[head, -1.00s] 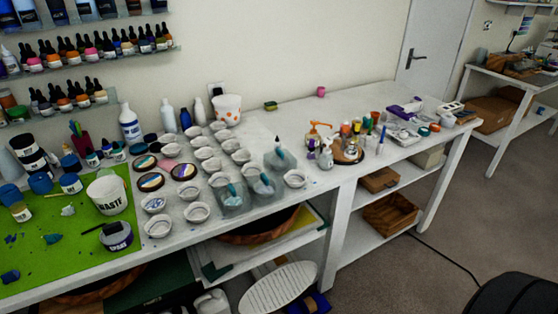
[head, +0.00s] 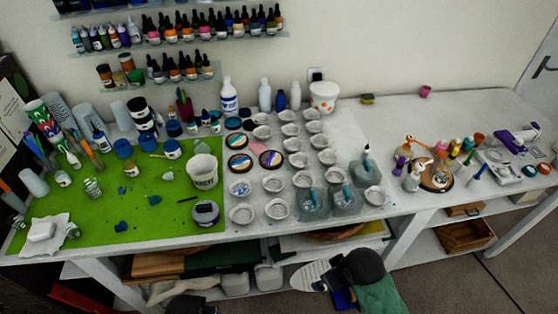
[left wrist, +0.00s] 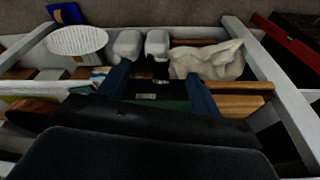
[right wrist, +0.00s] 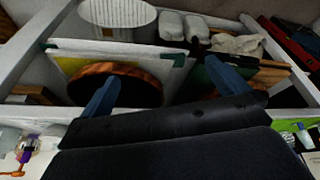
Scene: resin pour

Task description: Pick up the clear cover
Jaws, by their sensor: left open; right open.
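Several clear, box-like pieces with teal parts stand at the front right of the white cup rows in the head view. One clear piece (head: 313,204) is at the front, another (head: 346,203) is beside it, and a third (head: 368,176) is behind them. I cannot tell which is the clear cover. My left gripper (left wrist: 160,85) is open and empty, facing the lower shelf in the left wrist view. My right gripper (right wrist: 162,88) is open and empty, facing the lower shelf in the right wrist view. Neither gripper is at the clear pieces.
The white table (head: 345,140) carries a green mat (head: 150,195) with a waste cup (head: 203,171) and bottles on the left. White cups crowd the middle. A round tray (head: 437,178) of bottles stands right. Shelves below hold a wooden bowl (right wrist: 120,82) and a white oval piece (left wrist: 77,41).

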